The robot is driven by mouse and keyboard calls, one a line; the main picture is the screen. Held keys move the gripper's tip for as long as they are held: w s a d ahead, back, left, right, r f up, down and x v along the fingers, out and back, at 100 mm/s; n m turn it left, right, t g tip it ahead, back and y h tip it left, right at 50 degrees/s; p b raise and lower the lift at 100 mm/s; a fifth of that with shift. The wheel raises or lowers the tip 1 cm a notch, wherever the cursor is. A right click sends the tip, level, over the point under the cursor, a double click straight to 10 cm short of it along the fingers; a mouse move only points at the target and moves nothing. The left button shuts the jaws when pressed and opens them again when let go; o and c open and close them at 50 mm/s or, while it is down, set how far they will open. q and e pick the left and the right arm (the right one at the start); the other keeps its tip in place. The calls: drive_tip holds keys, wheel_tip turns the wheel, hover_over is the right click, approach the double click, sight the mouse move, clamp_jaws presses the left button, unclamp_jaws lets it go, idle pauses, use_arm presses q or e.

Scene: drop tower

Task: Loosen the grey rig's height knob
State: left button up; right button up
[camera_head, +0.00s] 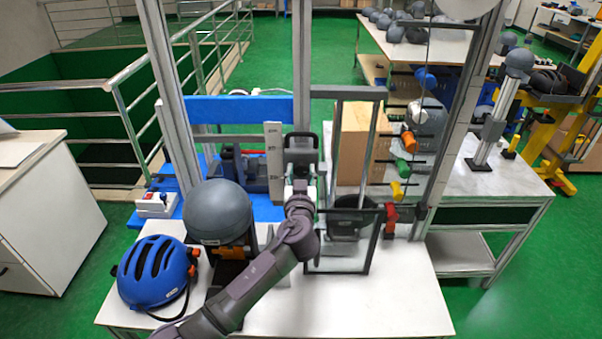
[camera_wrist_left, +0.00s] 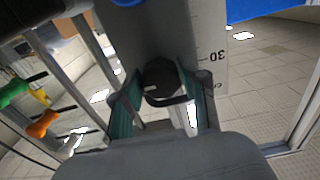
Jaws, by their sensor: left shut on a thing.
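The grey rig is a tall metal frame with a left post (camera_head: 172,95) and a central post (camera_head: 302,75), and it stands over the white table. My left gripper (camera_head: 301,150) is raised at the central post, beside a pale scale plate (camera_head: 274,160). In the left wrist view, the two green-padded fingers (camera_wrist_left: 166,98) are shut on a round black knob (camera_wrist_left: 161,76), one on each side of it. The scale (camera_wrist_left: 212,50) with the number 30 is right behind it. In the head view the gripper hides the knob. My right gripper is not in view.
A grey helmet form (camera_head: 217,211) and a blue helmet (camera_head: 158,271) stand at the table's left. A clear-panelled frame (camera_head: 343,238) stands right of my arm. Coloured clamps, including an orange one (camera_head: 409,139), line a rod at right. The table's front right (camera_head: 400,310) is clear.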

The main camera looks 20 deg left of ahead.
use_arm(q)
drive_tip(key=m+b, duration=0.1)
drive_tip(key=m, duration=0.6)
drive_tip(key=shift+r+m, duration=0.1)
drive_tip(key=shift+m, duration=0.3)
drive_tip(key=m, duration=0.4)
drive_tip(key=shift+a+r+m+p, duration=0.1)
drive_tip(key=shift+m+p, duration=0.2)
drive_tip(key=shift+p, duration=0.05)
drive_tip(key=m+p, duration=0.1)
drive_tip(key=m, duration=0.4)
drive_tip(key=shift+p, duration=0.3)
drive_tip(key=shift+m, duration=0.3)
drive_tip(key=o, duration=1.1)
drive_tip(key=shift+o, duration=0.2)
